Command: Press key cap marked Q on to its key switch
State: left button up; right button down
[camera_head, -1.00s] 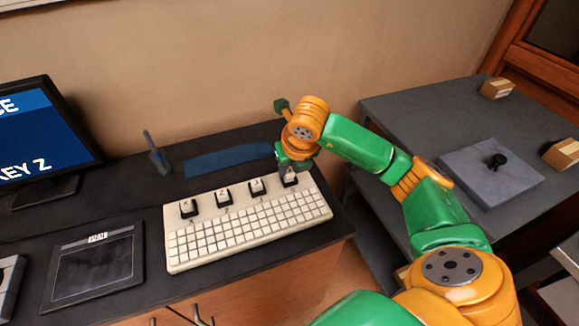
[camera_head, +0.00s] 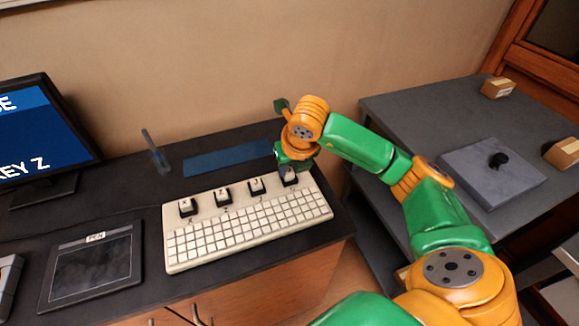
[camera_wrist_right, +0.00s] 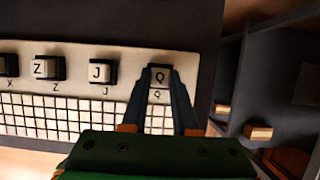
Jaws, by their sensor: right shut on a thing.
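The key cap marked Q (camera_wrist_right: 159,76) is light with a dark letter. It sits at the right end of the key row on the white keyboard (camera_head: 250,222), above the printed Q label in the right wrist view. My right gripper (camera_wrist_right: 160,84) is shut on it, one finger on each side. In the head view the gripper (camera_head: 290,168) points down at the cap (camera_head: 289,178). The Q switch is hidden under the cap, so I cannot tell how far the cap is seated. My left gripper is out of view.
A pen pad (camera_head: 92,268), a monitor (camera_head: 45,130) and a blue strip (camera_head: 228,159) share the dark desk. A grey table (camera_head: 400,110) stands to the right.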

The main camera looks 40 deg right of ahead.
jog(key=shift+f, duration=0.15)
jog(key=shift+c, duration=0.6)
grip_release()
notch_tip(320, 180, up, 7)
jog(key=p, duration=0.5)
dwell(0.4)
